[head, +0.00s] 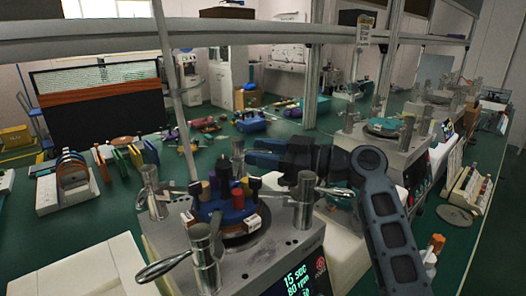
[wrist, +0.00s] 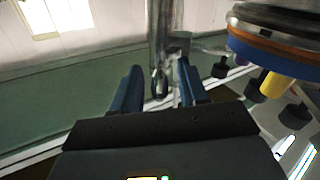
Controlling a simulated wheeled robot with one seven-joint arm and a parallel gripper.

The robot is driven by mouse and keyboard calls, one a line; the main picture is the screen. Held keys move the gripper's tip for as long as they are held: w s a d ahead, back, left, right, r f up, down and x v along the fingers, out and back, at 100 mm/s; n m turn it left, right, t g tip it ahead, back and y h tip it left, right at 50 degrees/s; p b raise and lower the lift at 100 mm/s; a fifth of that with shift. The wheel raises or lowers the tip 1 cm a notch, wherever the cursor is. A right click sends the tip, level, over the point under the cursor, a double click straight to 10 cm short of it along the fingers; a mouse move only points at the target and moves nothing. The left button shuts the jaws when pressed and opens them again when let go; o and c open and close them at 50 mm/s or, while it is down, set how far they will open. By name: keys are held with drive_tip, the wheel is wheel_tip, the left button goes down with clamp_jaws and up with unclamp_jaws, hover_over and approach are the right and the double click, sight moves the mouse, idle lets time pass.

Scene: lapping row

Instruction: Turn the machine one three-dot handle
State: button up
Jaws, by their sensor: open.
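Machine one (head: 270,255) is the near lapping machine, with a lit display and metal posts carrying lever handles. A front handle (head: 165,266) points left, a right handle (head: 335,192) points right, and a left post (head: 152,195) stands behind. A rear post (head: 238,157) stands by the tips of my gripper (head: 255,155). No dots are readable on any handle. In the wrist view my gripper (wrist: 158,88) is open, with a metal post and lever (wrist: 160,82) showing between or just beyond its fingers; I cannot tell whether they touch.
A blue disc (head: 225,212) with several coloured and black knobs sits on machine one, close to my gripper. A second machine (head: 385,140) stands behind to the right. A rack of pads (head: 75,182) is at left. An overhead rail (head: 260,32) crosses above.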

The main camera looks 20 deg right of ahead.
drive_tip(key=shift+c, duration=0.3)
clamp_jaws()
